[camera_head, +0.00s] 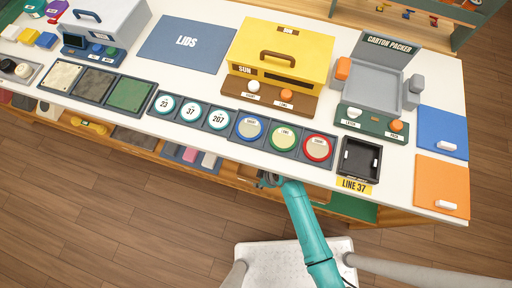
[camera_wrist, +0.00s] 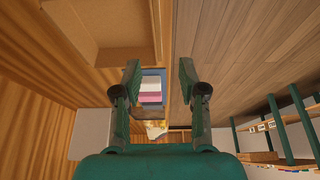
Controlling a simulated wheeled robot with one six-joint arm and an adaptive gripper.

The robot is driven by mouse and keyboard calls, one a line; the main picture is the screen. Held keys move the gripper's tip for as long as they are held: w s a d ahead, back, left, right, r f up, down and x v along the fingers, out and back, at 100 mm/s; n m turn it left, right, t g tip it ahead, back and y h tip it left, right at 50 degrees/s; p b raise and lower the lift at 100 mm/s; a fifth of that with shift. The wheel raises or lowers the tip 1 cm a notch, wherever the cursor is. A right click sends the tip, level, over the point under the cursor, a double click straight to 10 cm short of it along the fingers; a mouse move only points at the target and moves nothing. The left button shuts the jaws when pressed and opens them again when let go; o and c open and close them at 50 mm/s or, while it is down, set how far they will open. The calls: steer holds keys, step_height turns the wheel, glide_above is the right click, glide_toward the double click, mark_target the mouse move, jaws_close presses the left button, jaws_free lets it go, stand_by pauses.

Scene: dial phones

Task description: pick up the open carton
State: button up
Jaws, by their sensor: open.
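A black open-topped box (camera_head: 361,160) sits near the front edge, behind the yellow LINE 37 label (camera_head: 354,186). My gripper (camera_head: 268,179) is at the table's front edge, left of that box. In the wrist view my gripper (camera_wrist: 155,80) has its fingers wide apart, with nothing held. Beyond them, a stack of blue, white and pink items (camera_wrist: 152,88) shows further off.
The yellow SUN machine (camera_head: 281,52), a row of coloured dials (camera_head: 284,138) and blue and orange panels (camera_head: 441,186) crowd the white table. A shelf runs beneath the front edge. A tan recessed compartment (camera_wrist: 120,25) is at the wrist view's upper left.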

glide_above(251, 180)
steer(key=s+d, duration=0.1)
steer(key=d, duration=0.1)
steer(key=f, duration=0.5)
steer(key=shift+s+a, duration=0.1)
steer(key=shift+a, duration=0.15)
steer(key=shift+x, duration=2.65)
steer(key=shift+d, duration=0.15)
jaws_close()
